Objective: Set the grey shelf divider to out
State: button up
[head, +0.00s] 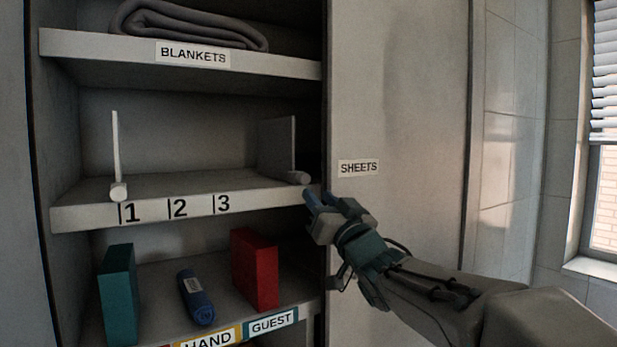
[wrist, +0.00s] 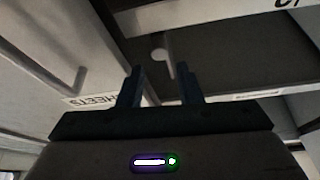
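A white divider (head: 116,145) stands at the left end, by mark 1, with a similar knob. My gripper (head: 318,198) is just right of and below the grey divider's knob, near the shelf's right front edge. In the wrist view my gripper (wrist: 161,72) has its two dark fingers apart with nothing held. A pale knob (wrist: 159,54) shows beyond the fingertips, between them, apart from both.
The middle shelf's surface between the dividers is clear. A folded blanket (head: 190,25) lies above. A teal box (head: 118,292), a blue roll (head: 196,297) and a red box (head: 254,270) occupy the lower shelf. The cabinet panel (head: 400,130) labelled SHEETS stands right.

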aim_at(306, 181)
jog(key=p+x, duration=0.2)
jog(key=x, duration=0.4)
jog(key=shift+w+a+r, duration=0.1)
jog(key=shift+w+r, duration=0.05)
jog(key=shift+w, duration=0.1)
grip_shut()
